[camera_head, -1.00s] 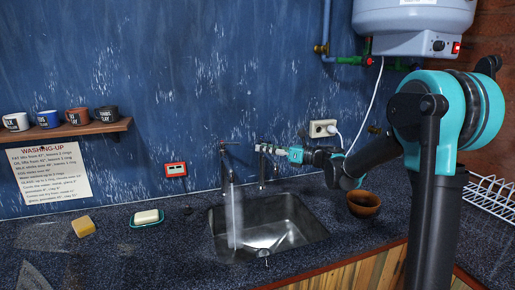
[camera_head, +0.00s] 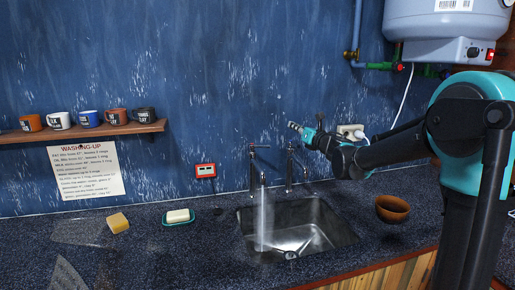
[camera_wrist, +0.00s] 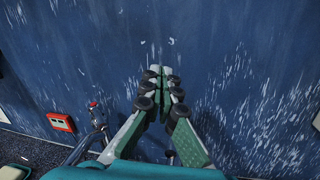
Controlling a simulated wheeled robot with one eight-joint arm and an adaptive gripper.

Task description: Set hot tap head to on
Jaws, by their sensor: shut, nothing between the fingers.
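Two metal taps stand at the back of the sink. The left tap (camera_head: 252,168) has water running from its spout into the basin. The right tap (camera_head: 290,168) shows no clear stream. In the wrist view, a tap with a red mark on its head (camera_wrist: 94,105) stands left of my fingers, close to a red box; it seems to be the left tap. My gripper (camera_head: 294,126) is shut and empty, above the right tap and apart from both. Its closed fingertips (camera_wrist: 162,73) point toward the blue wall. My gripper hides what lies below it in the wrist view.
The sink (camera_head: 312,238) is set in a dark counter. A brown bowl (camera_head: 392,209) stands right of it; a soap dish (camera_head: 178,222) and a yellow sponge (camera_head: 118,222) lie left. A white socket (camera_head: 350,131) is behind my arm. A water heater (camera_head: 440,20) hangs upper right.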

